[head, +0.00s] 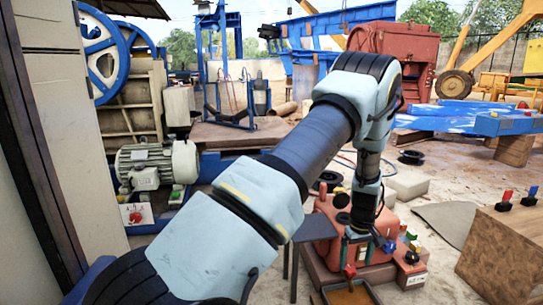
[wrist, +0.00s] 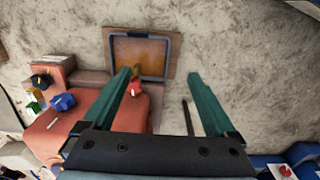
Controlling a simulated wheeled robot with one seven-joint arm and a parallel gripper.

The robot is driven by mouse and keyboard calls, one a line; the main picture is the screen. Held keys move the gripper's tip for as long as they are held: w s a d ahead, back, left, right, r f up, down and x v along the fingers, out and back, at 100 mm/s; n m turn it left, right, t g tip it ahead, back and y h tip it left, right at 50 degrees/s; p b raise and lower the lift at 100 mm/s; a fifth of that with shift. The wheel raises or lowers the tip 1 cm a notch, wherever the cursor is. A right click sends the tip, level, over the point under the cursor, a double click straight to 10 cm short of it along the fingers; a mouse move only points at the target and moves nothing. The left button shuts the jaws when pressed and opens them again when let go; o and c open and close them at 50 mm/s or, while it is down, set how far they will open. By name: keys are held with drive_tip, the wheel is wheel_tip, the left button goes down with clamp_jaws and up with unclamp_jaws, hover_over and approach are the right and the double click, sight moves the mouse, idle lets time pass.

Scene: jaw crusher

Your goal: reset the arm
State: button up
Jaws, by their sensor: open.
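My arm reaches from the lower left of the head view, bends at the elbow and points down over a red-orange control box (head: 325,222). My gripper (wrist: 159,75) shows in the wrist view with its two teal fingers spread and nothing held between them. A red knob or handle (wrist: 135,88) is beside the left finger, at the edge of the box; I cannot tell whether they touch. The same red knob (head: 349,271) shows in the head view. Part of the box is hidden behind my arm and gripper.
A framed tray with a brown surface (head: 349,295) is at the box's front. Blue and other coloured knobs (wrist: 62,102) are on the box. A wooden block (head: 500,255) stands right. A motor (head: 155,165) and crusher wheel (head: 98,55) are left. Bare ground lies beyond the tray.

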drive_tip(key=a+r+m, duration=0.1)
drive_tip(key=a+r, duration=1.3)
drive_tip(key=a, duration=0.2)
drive_tip(key=s+a+r+m+t, duration=0.1)
drive_tip(key=s+a+r, duration=0.45)
drive_tip(key=a, duration=0.25)
drive_tip(key=s+a+r+m+t, duration=0.1)
drive_tip(key=s+a+r, duration=0.3)
drive_tip(key=s+a, duration=0.35)
wheel_tip(320, 180, up, 34)
drive_tip(key=p, duration=3.4)
drive_tip(key=shift+a, duration=0.4)
